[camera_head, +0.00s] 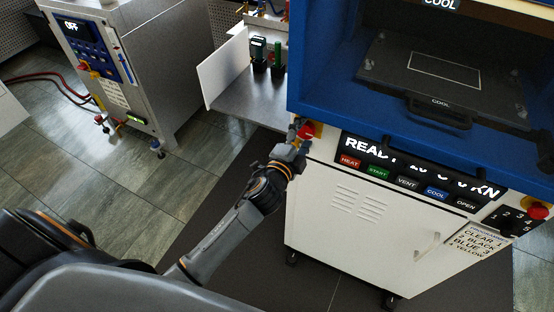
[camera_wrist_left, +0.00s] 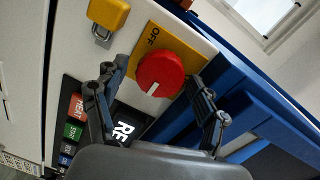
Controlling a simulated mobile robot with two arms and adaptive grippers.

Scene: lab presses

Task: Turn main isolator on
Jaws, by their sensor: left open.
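The main isolator is a red round knob (camera_wrist_left: 160,73) with a white mark, on a yellow plate (camera_wrist_left: 187,41) lettered OFF. In the head view the knob (camera_head: 306,132) sits at the upper left front corner of the white press cabinet, partly hidden by my gripper. My left gripper (camera_head: 294,149) is at the knob. In the left wrist view its open fingers (camera_wrist_left: 153,84) stand on either side of the knob; I cannot tell whether they touch it. My right gripper is not in view.
A yellow padlock (camera_wrist_left: 108,14) hangs beside the plate. The press panel (camera_head: 420,172) with its lit display and labelled buttons is right of the knob. A blue press frame (camera_head: 340,112) juts out above. A grey side table (camera_head: 245,103) stands at left; the floor below is clear.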

